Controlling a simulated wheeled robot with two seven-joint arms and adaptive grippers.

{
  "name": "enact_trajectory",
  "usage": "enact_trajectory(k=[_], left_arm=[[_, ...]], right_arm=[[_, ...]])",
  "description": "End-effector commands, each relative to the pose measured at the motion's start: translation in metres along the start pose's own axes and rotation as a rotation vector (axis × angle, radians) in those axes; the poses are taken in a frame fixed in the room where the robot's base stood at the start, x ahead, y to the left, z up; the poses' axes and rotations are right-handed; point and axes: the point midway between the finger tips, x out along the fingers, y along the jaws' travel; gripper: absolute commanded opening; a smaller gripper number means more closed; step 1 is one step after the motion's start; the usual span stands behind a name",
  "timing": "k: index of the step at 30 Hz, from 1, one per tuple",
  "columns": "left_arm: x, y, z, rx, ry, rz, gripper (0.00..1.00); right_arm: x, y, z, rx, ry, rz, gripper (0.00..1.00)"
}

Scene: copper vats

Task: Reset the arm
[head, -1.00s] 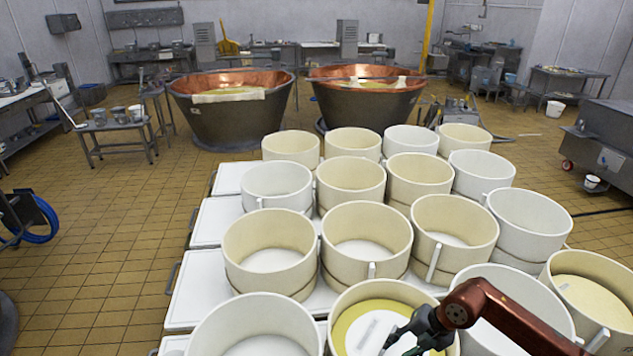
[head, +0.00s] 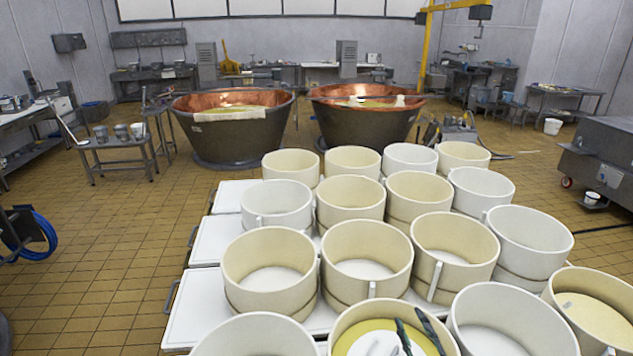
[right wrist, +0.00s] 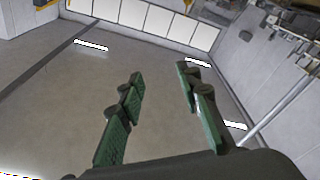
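My right gripper (head: 416,337) shows at the bottom of the head view, in front of a cream tub (head: 340,330) with yellow content. Its two dark fingers point upward and stand apart. In the right wrist view the green-padded fingers (right wrist: 160,88) are spread, with nothing between them. Most of my right arm is out of the head view. My left gripper is not in view.
Several cream and white round tubs (head: 367,250) stand in rows on white-topped tables (head: 208,310). Two copper-lined vats (head: 232,135) (head: 365,125) stand behind them. A grey machine (head: 600,160) stands at right.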

Motion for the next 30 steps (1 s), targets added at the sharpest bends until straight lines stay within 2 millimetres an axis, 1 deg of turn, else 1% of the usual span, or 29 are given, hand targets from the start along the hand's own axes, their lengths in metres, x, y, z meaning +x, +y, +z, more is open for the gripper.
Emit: enact_trajectory(k=[1,2,3,5,6,8,9,11,12,14,15,18,21,27,30], left_arm=[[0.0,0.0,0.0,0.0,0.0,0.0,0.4],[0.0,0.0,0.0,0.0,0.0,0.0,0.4],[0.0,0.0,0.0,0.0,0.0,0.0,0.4],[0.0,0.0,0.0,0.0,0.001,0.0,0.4],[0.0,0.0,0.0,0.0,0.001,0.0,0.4],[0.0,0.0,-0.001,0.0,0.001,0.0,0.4],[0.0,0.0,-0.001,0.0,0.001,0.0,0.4],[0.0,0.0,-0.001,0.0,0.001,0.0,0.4],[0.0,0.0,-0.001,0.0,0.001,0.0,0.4],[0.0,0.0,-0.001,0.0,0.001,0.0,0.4],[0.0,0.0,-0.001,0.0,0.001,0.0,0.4],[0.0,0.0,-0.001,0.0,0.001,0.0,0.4],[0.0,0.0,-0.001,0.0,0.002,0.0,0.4],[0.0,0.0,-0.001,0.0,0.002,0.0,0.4],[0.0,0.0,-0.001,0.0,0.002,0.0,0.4]], right_arm=[[-0.015,0.007,0.034,0.054,-0.115,0.04,0.32],[-0.025,0.01,0.054,0.08,-0.182,0.058,0.32],[-0.039,0.012,0.079,0.113,-0.271,0.077,0.32],[-0.063,0.012,0.116,0.157,-0.403,0.097,0.32],[-0.082,0.008,0.139,0.187,-0.49,0.102,0.32],[-0.111,0.002,0.17,0.228,-0.616,0.104,0.32],[-0.133,-0.005,0.189,0.256,-0.7,0.098,0.32],[-0.167,-0.017,0.213,0.295,-0.822,0.083,0.32],[-0.189,-0.026,0.227,0.32,-0.897,0.068,0.32],[-0.219,-0.039,0.241,0.352,-0.993,0.043,0.32],[-0.238,-0.048,0.248,0.371,-1.05,0.025,0.32],[-0.276,-0.066,0.259,0.409,-1.162,-0.018,0.32],[-0.309,-0.082,0.265,0.444,-1.255,-0.062,0.32],[-0.365,-0.11,0.265,0.504,-1.402,-0.149,0.32],[-0.389,-0.124,0.265,0.529,-1.461,-0.193,0.32]])
